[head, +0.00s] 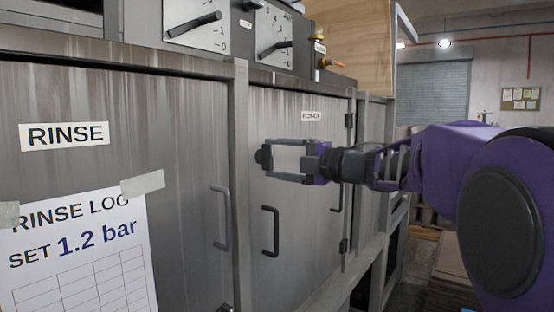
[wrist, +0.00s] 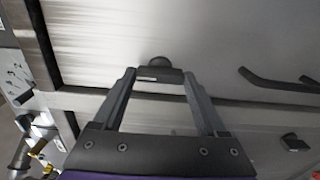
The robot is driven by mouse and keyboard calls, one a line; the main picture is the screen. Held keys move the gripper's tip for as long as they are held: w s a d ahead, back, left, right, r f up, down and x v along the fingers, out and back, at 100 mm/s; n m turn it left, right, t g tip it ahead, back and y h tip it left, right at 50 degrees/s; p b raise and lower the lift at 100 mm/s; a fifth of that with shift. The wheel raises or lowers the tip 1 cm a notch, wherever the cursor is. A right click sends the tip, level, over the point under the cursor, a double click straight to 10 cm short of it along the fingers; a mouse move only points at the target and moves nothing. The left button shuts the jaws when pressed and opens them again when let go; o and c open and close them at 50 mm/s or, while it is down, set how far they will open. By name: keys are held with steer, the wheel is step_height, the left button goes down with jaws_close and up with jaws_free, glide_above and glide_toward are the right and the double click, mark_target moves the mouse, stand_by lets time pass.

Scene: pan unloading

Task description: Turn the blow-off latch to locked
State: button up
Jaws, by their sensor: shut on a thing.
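The latch (wrist: 160,62) is a small dark knob with a short dark bar on the metal door; in the wrist view the bar lies crosswise between my fingertips, with a small pale mark on it. In the head view the dark knob (head: 261,156) shows just beyond my fingertips, on the door below a small white label (head: 311,116) too small to read surely. My gripper (head: 274,158) is shut on the latch, one finger on each side. In the head view my fingers partly hide the latch, and its locked or unlocked position cannot be told.
Dark door handles (head: 271,232) stick out below my gripper. A grey handle (head: 220,218) is on the RINSE door, which carries a taped log sheet (head: 80,255). Dial plates with levers (head: 195,25) and a brass valve (head: 322,60) stand above. The aisle to the right is open.

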steer(key=o, duration=1.3)
steer(key=v, duration=1.2)
